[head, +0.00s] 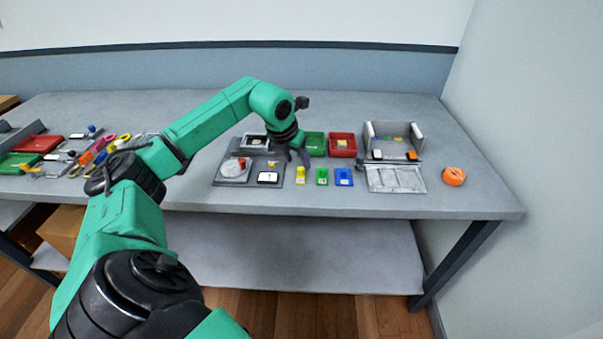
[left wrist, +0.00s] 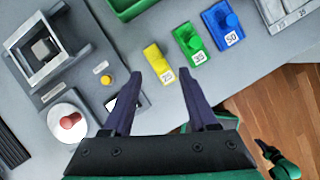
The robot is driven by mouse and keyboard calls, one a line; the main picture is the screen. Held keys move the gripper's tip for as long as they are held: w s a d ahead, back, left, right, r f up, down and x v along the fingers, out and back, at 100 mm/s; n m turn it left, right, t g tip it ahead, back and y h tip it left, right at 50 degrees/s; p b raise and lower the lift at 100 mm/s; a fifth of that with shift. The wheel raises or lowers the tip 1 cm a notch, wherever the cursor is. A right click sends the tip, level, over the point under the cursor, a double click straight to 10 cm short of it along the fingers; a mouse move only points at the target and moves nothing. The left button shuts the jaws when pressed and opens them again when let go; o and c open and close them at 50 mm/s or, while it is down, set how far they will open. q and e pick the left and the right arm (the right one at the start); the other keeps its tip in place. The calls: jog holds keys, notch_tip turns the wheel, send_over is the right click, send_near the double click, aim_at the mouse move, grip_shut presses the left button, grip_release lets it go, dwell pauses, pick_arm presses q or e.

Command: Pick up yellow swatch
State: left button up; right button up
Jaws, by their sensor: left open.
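The yellow swatch (head: 300,176) is a small block with a knob and a "25" label. It lies flat on the grey table, left of a green and a blue block of the same kind. In the left wrist view the yellow swatch (left wrist: 157,62) shows just beyond my left fingertips. My left gripper (head: 298,160) is open and empty, with its fingers spread and pointing at the swatch from above. The open fingers also show in the left wrist view (left wrist: 174,88). A small green and dark part of my body shows at that view's lower right; its jaws cannot be made out.
The green swatch (left wrist: 189,44) and blue swatch (left wrist: 222,23) stand close on the right. A grey fixture plate (head: 232,181) lies to the left. Green (head: 315,139) and red (head: 342,144) bins stand behind. An orange tape roll (head: 454,176) is far right.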

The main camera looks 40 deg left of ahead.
aim_at(300, 169)
pick_arm(q)
jog(key=p+x, duration=0.1)
jog(key=x, duration=0.3)
jog(key=shift+f, duration=0.4)
jog(key=shift+w+a+f, duration=0.15)
jog(key=shift+f, duration=0.05)
jog(key=shift+r, duration=0.1)
jog(key=shift+c, duration=1.2)
grip_shut()
pick_arm(e)
jog(key=shift+s+d+r, duration=0.4)
jog(key=shift+d+r, duration=0.05)
jog(key=shift+r, duration=0.25)
pick_arm(q)
jog(key=shift+r, duration=0.1)
